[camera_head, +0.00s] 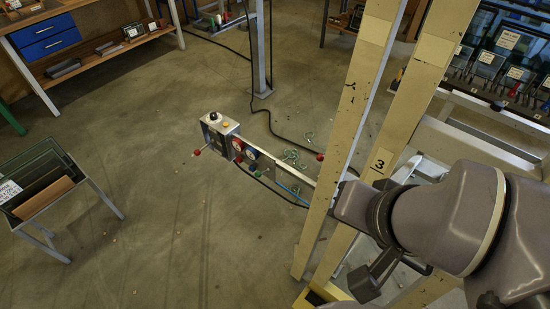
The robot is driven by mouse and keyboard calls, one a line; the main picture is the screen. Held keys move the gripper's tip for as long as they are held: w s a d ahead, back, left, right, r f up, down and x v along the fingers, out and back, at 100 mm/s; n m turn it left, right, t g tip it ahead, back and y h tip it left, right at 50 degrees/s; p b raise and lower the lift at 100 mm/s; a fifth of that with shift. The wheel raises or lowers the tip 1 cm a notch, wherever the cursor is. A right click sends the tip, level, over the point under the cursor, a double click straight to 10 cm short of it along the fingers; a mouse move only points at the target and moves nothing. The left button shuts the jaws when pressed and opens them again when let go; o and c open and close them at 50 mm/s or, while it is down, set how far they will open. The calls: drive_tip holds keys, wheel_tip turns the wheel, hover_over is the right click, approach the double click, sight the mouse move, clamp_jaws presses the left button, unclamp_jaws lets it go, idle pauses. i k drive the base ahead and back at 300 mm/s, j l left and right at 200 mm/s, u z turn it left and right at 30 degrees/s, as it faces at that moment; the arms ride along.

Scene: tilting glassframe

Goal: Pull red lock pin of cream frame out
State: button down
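The cream frame (345,145) stands right of centre, with two long worn posts running from top right to lower left; the rear post carries a "3" label. A small red knob (320,157) shows at the left edge of the front post. Another red knob (196,152) sticks out left of the control box. I cannot tell which, if either, is the lock pin. My gripper (376,273) is at the lower right, close to the rear post and well below the red knob by the post. Its dark fingers are partly hidden, and I cannot tell how far apart they are.
A control box (219,128) with gauges stands at the centre, joined to a rail towards the frame. Black cables and green loops (291,157) lie on the floor. A glass rack (43,183) stands left, a bench (90,52) upper left. The left-centre floor is clear.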

sight(321, 157)
drive_tip(key=z, duration=1.8)
drive_tip(key=u, duration=1.8)
drive_tip(key=i+j, duration=1)
